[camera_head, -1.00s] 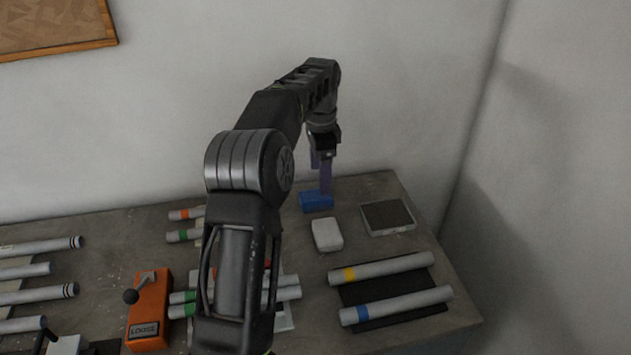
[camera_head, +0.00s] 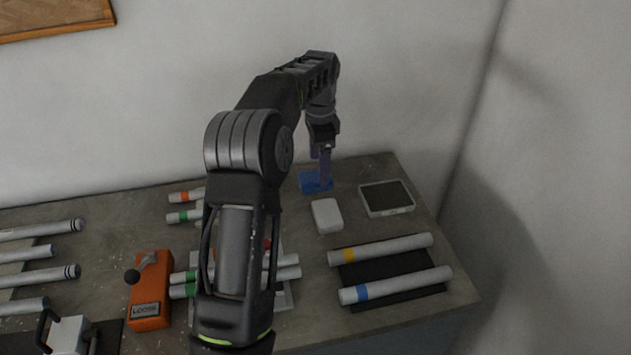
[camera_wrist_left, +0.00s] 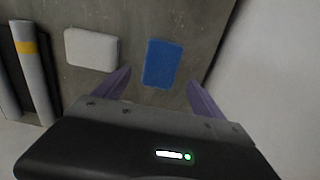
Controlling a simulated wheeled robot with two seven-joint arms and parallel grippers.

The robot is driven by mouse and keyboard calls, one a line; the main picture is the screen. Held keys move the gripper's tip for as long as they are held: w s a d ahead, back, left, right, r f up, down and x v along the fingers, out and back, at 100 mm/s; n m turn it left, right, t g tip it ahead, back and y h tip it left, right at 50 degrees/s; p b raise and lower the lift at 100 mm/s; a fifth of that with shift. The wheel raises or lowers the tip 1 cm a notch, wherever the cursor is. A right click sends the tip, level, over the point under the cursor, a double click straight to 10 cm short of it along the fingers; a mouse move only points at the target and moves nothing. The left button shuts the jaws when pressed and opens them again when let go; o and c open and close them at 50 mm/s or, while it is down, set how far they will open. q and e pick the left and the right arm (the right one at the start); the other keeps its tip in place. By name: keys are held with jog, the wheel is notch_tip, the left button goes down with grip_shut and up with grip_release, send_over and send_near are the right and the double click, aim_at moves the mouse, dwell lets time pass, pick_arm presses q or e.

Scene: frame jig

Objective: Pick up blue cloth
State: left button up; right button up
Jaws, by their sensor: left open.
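The blue cloth (camera_head: 308,182) is a small folded block lying flat near the back edge of the table in the head view. It also shows in the left wrist view (camera_wrist_left: 160,64), lying between the lines of my two fingers. My left gripper (camera_head: 321,184) is open and points down at the cloth, with its purple fingers partly covering it in the head view. In the left wrist view the fingers (camera_wrist_left: 158,88) are spread wide on both sides of the cloth, with nothing between them held. Whether the fingertips touch the table cannot be told. My right gripper is out of view.
A white block (camera_head: 327,216) lies close in front of the cloth. A grey device with a dark screen (camera_head: 386,197) is to its right. Tubes with yellow and blue bands lie on a black mat (camera_head: 384,266). An orange box marked LOOSE (camera_head: 150,290) stands left. The wall is close behind.

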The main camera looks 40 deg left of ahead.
aim_at(317, 176)
pick_arm(q)
jog(key=f, duration=0.1)
jog(key=f+p, duration=0.1)
jog(key=f, duration=0.2)
jog(key=shift+s+a+f, duration=0.15)
jog(key=shift+s+f, duration=0.05)
jog(key=shift+s, duration=0.05)
jog(key=shift+f, duration=0.3)
jog(key=c, duration=1.4)
jog(key=shift+r, duration=0.15)
jog(key=shift+c, duration=0.2)
notch_tip(317, 176, up, 6)
jog(key=shift+w+r+b, duration=0.1)
jog(key=shift+r+b, duration=0.15)
jog(key=shift+b, duration=0.2)
notch_tip(317, 176, up, 3)
jog(key=shift+r+p, duration=0.15)
jog(key=shift+p, duration=0.85)
